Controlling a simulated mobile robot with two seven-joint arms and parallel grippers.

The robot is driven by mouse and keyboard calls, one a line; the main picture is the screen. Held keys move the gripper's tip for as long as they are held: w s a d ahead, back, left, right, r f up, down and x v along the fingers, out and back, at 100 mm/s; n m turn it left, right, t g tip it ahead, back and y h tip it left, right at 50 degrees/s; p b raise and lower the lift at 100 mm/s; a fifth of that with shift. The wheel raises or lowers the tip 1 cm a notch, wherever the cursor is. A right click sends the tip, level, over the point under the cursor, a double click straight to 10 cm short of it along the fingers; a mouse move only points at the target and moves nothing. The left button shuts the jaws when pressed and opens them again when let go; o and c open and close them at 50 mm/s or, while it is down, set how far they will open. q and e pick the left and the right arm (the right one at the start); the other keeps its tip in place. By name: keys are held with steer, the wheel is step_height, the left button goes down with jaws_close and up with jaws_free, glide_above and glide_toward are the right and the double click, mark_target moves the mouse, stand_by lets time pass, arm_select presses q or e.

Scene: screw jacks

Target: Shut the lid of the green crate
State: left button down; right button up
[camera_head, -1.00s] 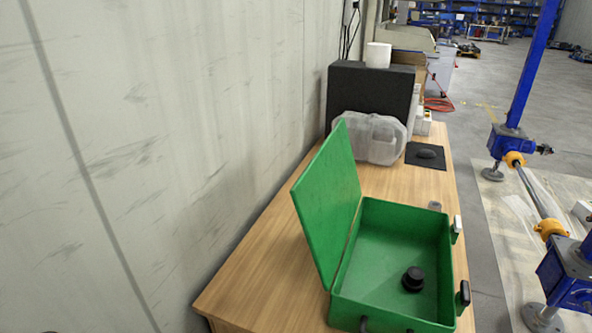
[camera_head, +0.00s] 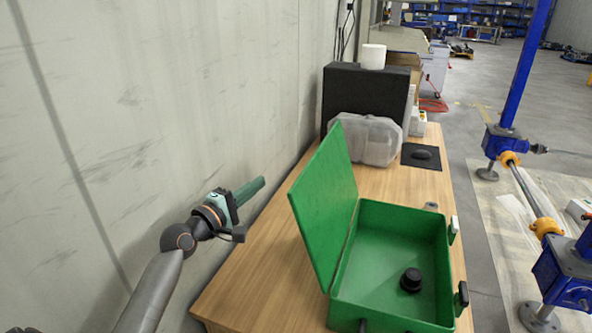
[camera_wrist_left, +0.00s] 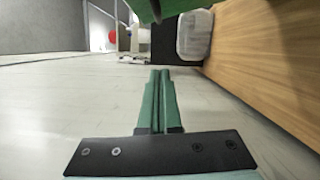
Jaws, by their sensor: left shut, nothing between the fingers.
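The green crate (camera_head: 388,318) stands on the wooden table, with its lid (camera_head: 324,207) open and leaning up on the left side, toward the wall. A black round knob-like piece (camera_head: 411,279) lies inside the crate. My left gripper (camera_head: 262,182) is shut and empty, left of the lid, between it and the wall, and apart from it. In the left wrist view its green fingers (camera_wrist_left: 159,76) are together, and a green edge of the lid (camera_wrist_left: 165,8) shows at the top. My right gripper is not in view.
The wooden table (camera_head: 262,267) has free room left of the crate. Behind the crate are a clear plastic container (camera_head: 366,138), a black box (camera_head: 365,93) and a mouse on a black pad (camera_head: 421,161). The wall (camera_head: 180,90) is close on the left. Blue screw jacks (camera_head: 565,272) stand right.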

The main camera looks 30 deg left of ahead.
arm_select(q)
steer(key=w+d+p, duration=0.2)
steer(key=w+d, duration=0.2)
steer(key=w, duration=0.6)
steer(key=shift+w+d+r, duration=0.15)
steer(key=shift+w+r, duration=0.05)
steer(key=shift+r, duration=0.1)
